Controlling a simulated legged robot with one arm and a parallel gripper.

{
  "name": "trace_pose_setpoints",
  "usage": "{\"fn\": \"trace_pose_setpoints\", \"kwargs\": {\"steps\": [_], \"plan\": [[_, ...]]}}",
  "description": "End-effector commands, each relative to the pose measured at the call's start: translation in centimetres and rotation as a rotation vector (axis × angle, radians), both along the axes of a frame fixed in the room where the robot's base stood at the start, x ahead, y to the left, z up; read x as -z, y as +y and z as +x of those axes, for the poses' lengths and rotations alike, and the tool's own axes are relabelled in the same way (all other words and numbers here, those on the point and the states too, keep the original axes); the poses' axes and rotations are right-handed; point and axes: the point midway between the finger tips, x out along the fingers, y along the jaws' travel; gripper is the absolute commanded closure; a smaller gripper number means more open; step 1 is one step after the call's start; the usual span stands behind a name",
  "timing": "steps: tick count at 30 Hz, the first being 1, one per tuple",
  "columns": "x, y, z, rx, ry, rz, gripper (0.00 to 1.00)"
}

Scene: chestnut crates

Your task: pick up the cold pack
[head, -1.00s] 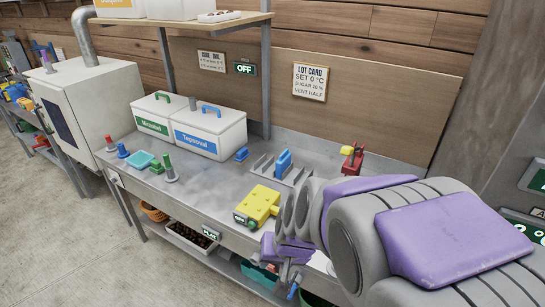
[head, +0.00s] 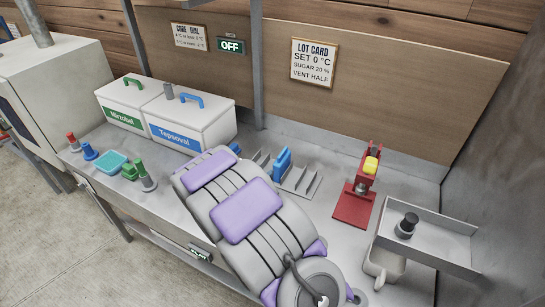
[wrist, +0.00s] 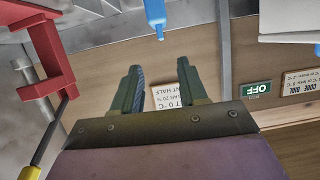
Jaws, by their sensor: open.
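A blue piece (head: 283,163) stands upright in a grey slotted rack (head: 312,186) on the steel bench and may be the cold pack. I cannot tell for sure, as a flat teal block (head: 111,162) also lies at the bench's left. In the wrist view, which is upside down, a blue item (wrist: 155,14) shows at the top, beyond my fingertips. My gripper (wrist: 158,67) is open, with nothing between its two fingers. It is apart from the blue item. In the head view my arm covers the bench's middle, and the fingers cannot be made out.
Two lidded white boxes (head: 190,133) stand behind the bench's left part. A red press (head: 356,200) stands right of the rack. A grey tray (head: 430,240) and a pale mug (head: 384,266) are at the right. A shelf post (head: 258,60) rises behind.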

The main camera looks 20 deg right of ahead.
Motion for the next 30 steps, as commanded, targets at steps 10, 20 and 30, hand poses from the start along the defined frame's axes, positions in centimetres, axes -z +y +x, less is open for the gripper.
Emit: {"fn": "trace_pose_setpoints", "kwargs": {"steps": [10, 20, 30], "plan": [[1.2, -2.5, 1.4, 0.039, -0.016, -0.049, 0.57], [3.0, -6.6, 5.4, 0.039, -0.015, -0.047, 0.57], [4.1, -8.9, 7.9, 0.036, -0.013, -0.047, 0.57]]}}
